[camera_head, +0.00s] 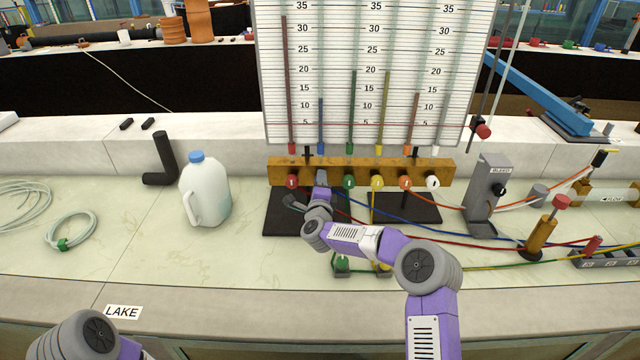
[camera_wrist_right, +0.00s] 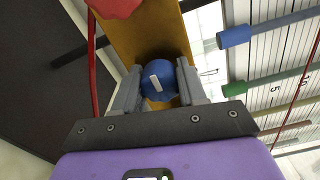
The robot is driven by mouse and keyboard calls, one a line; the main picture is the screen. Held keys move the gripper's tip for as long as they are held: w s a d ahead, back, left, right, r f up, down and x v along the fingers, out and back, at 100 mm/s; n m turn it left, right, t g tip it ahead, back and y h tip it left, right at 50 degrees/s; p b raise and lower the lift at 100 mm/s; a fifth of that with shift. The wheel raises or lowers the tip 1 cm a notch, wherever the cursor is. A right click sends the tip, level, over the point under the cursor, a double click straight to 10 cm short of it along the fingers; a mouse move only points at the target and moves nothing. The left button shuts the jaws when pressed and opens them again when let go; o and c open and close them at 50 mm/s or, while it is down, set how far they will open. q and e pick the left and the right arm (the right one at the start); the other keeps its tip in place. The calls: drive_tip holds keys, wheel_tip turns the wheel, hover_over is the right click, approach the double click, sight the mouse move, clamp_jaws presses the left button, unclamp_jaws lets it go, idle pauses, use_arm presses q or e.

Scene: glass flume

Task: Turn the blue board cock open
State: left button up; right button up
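The blue board cock (camera_wrist_right: 158,82) is a round blue knob with a white mark on its face, on a brass-coloured bar (camera_head: 275,167). The white mark looks slightly tilted in the wrist view. My right gripper (camera_head: 321,180) is at the bar between the red cock (camera_head: 292,182) and the green cock (camera_head: 348,181), and hides the blue cock in the head view. In the right wrist view the fingers (camera_wrist_right: 160,88) of this gripper are on both sides of the blue knob, with almost no gap, and look shut on it. My left gripper is out of view.
Yellow (camera_head: 376,182), orange (camera_head: 405,183) and white (camera_head: 432,182) cocks continue along the bar. A gauge board (camera_head: 370,20) with coloured tubes rises behind. A white jug (camera_head: 206,190) stands left. Coloured hoses (camera_head: 460,235) cross the bench at right.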

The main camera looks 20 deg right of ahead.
drive_tip(key=o, duration=0.4)
drive_tip(key=shift+s, duration=0.1)
drive_tip(key=v, duration=0.7)
drive_tip(key=shift+s+a+r+p, duration=0.1)
drive_tip(key=shift+s+p, duration=0.1)
drive_tip(key=shift+p, duration=0.15)
